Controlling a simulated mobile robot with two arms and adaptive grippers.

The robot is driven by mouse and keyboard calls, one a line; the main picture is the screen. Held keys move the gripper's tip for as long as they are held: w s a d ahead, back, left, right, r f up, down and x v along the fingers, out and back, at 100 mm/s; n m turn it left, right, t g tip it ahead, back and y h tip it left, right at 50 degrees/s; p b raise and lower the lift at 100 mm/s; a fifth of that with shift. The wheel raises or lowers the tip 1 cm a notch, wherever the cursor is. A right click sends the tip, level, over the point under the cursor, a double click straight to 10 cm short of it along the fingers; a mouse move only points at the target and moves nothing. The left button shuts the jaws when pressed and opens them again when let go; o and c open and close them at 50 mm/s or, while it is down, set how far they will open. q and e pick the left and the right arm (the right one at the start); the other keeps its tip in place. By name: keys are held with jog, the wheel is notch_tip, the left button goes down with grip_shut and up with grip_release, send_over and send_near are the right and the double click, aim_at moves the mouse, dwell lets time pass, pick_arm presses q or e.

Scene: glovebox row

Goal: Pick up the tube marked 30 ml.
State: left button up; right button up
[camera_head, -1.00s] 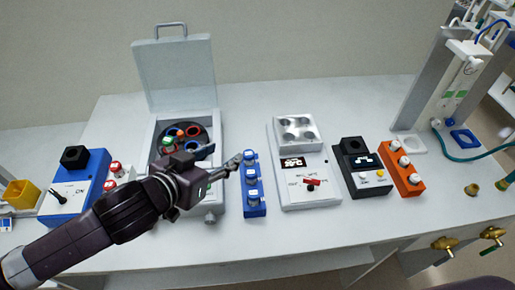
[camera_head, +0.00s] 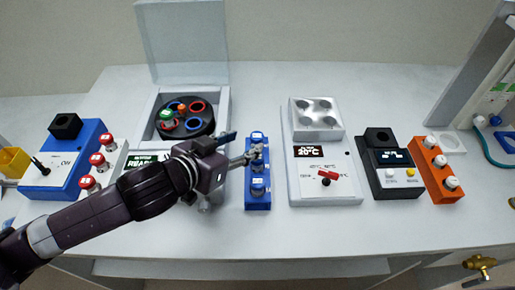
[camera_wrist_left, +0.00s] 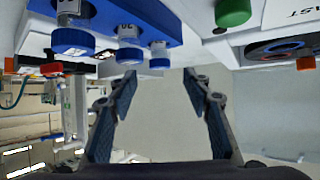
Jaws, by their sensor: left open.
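A blue rack (camera_head: 258,204) stands right of the centrifuge and holds a row of blue-capped tubes with white labels. The far tube (camera_head: 257,138) and the near tube (camera_head: 259,187) show; the middle one is partly behind my fingers. I cannot read the 30 ml mark on any tube. My left gripper (camera_head: 253,155) is at the middle of this rack, fingers pointing right. In the left wrist view my left gripper (camera_wrist_left: 158,82) is open with nothing between its fingers; the blue caps (camera_wrist_left: 130,56) show above and left of them. My right gripper is not in view.
The open centrifuge (camera_head: 222,105) holds a green-capped tube (camera_head: 166,117). Red-capped tubes (camera_head: 98,160) stand at left. A white device (camera_head: 345,185) with a silver block, a black device (camera_head: 398,187) and an orange rack (camera_head: 440,192) stand right. The front table strip is clear.

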aim_at(256, 136)
pick_arm(q)
jog(key=shift+p+x, duration=0.45)
jog(key=shift+x, duration=3.35)
jog(key=c, duration=1.2)
grip_shut()
jog(key=shift+r, duration=0.2)
